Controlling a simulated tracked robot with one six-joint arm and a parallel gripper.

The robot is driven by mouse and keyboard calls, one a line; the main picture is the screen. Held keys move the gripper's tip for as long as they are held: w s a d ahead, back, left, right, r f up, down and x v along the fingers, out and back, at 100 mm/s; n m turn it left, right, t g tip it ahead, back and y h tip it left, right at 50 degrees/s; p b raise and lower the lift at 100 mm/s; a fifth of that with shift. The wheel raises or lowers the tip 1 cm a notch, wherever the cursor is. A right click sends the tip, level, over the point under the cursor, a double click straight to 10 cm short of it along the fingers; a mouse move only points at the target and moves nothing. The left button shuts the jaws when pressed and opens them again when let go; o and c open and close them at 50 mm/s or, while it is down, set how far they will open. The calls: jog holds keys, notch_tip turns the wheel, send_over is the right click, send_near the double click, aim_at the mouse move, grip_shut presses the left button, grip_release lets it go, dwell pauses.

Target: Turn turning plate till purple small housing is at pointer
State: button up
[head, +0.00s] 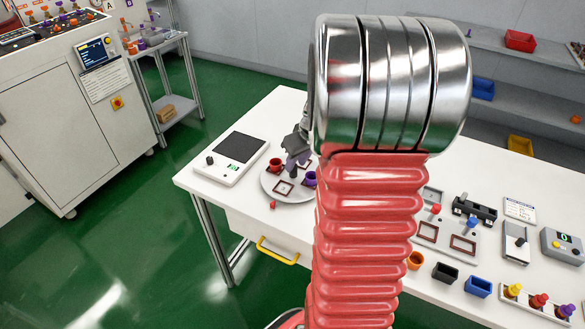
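The grey round turning plate (292,196) lies on the white table, left of my arm. A red small housing (275,165) sits at its back left, and a purple small housing (310,178) at its right, partly hidden by my arm. A small red piece (272,205), probably the pointer, is at the plate's front left edge, away from the purple housing. My gripper (297,160) is low over the plate's back part. Its fingertips are small and partly hidden; I cannot tell whether they are open or touch anything.
A scale-like device (240,147) with a dark pad stands left of the plate. Right of my arm are a fixture tray (447,240), orange, black and blue containers (478,287) and a rack of coloured pieces (540,300). My arm hides the table's middle.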

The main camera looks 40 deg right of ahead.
aim_at(293, 171)
jog(key=shift+x, duration=1.95)
jog(key=shift+c, duration=0.5)
grip_shut()
jog(key=shift+a, duration=0.25)
jog(key=shift+d, duration=0.3)
